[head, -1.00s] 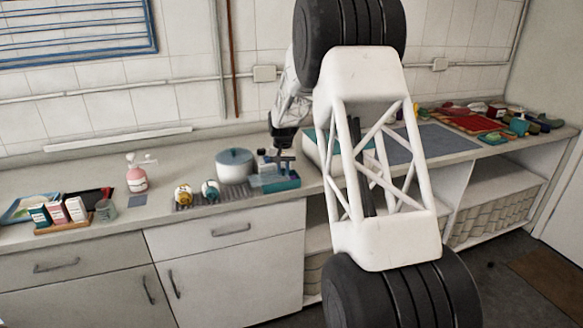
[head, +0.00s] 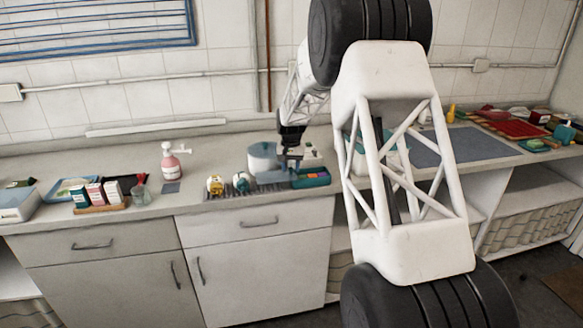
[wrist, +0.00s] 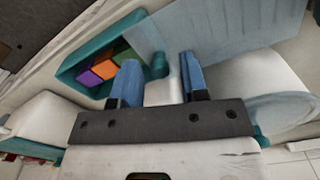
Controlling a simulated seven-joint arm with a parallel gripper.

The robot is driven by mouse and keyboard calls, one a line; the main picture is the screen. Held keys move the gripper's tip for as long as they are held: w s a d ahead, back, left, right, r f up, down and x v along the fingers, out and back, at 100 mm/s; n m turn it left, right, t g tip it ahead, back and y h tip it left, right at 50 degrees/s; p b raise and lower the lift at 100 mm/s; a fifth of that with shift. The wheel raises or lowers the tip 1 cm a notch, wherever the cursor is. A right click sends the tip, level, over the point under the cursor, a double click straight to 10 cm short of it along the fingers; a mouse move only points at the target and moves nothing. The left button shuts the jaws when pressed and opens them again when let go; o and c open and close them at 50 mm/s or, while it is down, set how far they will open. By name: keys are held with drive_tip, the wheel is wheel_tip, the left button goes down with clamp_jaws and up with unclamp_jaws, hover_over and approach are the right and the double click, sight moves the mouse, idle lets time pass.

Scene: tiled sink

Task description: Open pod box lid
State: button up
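The pod box (head: 318,183) is a teal box on the counter. It also shows in the wrist view (wrist: 118,31), where purple, orange and green pods lie uncovered in its left part. A pale blue translucent panel, seemingly its lid (wrist: 220,35), extends to the right of that opening; how far it is raised I cannot tell. My gripper (head: 291,158) points down at the box's left end. In the wrist view my gripper (wrist: 159,82) has its two blue fingers apart, close to the lid's near edge and a teal knob-like part. Contact is unclear.
A pot with a blue-grey lid (head: 262,158) stands close behind and left of the gripper. A pink bottle (head: 170,164) stands farther left. My arm hides the counter to the right.

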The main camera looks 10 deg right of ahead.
drive_tip(key=shift+r, duration=0.1)
idle(0.3)
drive_tip(key=shift+r, duration=3.75)
drive_tip(key=shift+s+r, duration=0.1)
drive_tip(key=shift+s+r, duration=0.2)
drive_tip(key=shift+s, duration=0.05)
drive_tip(key=s+a+r+n, duration=0.1)
drive_tip(key=s+r, duration=0.3)
drive_tip(key=s, duration=0.6)
drive_tip(key=s+a+r+t, duration=0.1)
drive_tip(key=s+r, duration=0.3)
drive_tip(key=s, duration=0.5)
drive_tip(key=s+a+r+n, duration=0.1)
drive_tip(key=s+r, duration=0.3)
drive_tip(key=s, duration=0.6)
drive_tip(key=shift+n+t, duration=0.7)
drive_tip(key=shift+t, duration=0.1)
drive_tip(key=s+f, duration=0.1)
drive_tip(key=s, duration=0.9)
drive_tip(key=s+f, duration=0.2)
drive_tip(key=s, duration=0.9)
drive_tip(key=s+a+f, duration=0.1)
drive_tip(key=s, duration=0.9)
drive_tip(key=shift+s+f, duration=0.25)
drive_tip(key=shift+f, duration=0.15)
